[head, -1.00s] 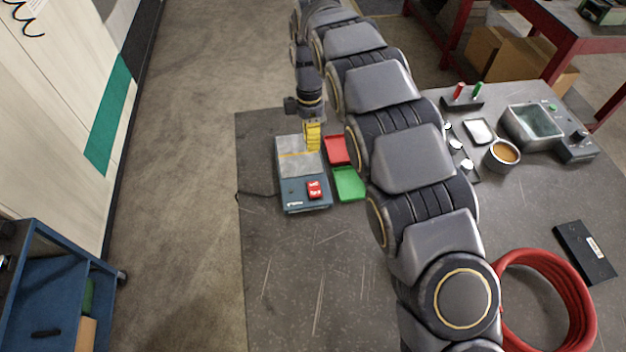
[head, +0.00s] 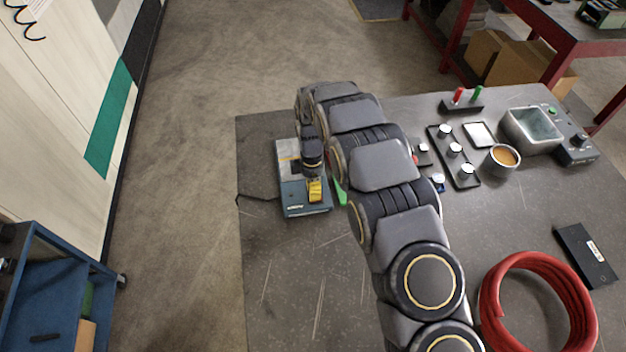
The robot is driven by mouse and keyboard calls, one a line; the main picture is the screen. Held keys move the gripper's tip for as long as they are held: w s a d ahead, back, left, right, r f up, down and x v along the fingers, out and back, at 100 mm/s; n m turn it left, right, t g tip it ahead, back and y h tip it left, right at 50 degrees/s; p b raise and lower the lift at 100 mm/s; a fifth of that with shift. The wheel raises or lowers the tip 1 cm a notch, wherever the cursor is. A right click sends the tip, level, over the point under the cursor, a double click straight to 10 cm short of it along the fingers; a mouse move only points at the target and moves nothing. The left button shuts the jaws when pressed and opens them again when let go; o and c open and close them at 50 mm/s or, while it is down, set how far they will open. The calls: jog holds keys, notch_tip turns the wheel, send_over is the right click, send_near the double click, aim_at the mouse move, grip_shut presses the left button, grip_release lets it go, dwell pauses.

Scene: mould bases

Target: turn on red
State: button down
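A box with a blue front panel (head: 292,201) and a grey top plate (head: 288,151) stands at the left of the table. My gripper (head: 315,195), with yellow fingers pointing down, is over the right part of the blue panel, where the red switch was visible earlier. The switch is now hidden behind the fingers. I cannot tell whether they touch it or whether they are open or shut. A sliver of the green tray (head: 341,193) shows beside the box. The red tray is hidden by my arm.
On the table's right are a black rack with silver knobs (head: 455,150), a cup (head: 502,159), a grey basin unit (head: 534,128), a black box (head: 586,254) and a red hose coil (head: 490,303). The front left is clear.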

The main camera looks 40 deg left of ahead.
dwell(0.4)
jog(key=shift+s+d+f+t+y, duration=0.2)
jog(key=shift+f+t+y, duration=0.25)
jog(key=shift+t+y, duration=0.05)
jog(key=shift+f, duration=0.1)
jog(key=shift+w+a, duration=0.15)
jog(key=shift+w+a+r, duration=0.2)
jog(key=shift+w+a, duration=0.3)
notch_tip(320, 180, up, 14)
jog(key=w+a, duration=0.1)
dwell(0.4)
jog(key=shift+w+a, duration=0.1)
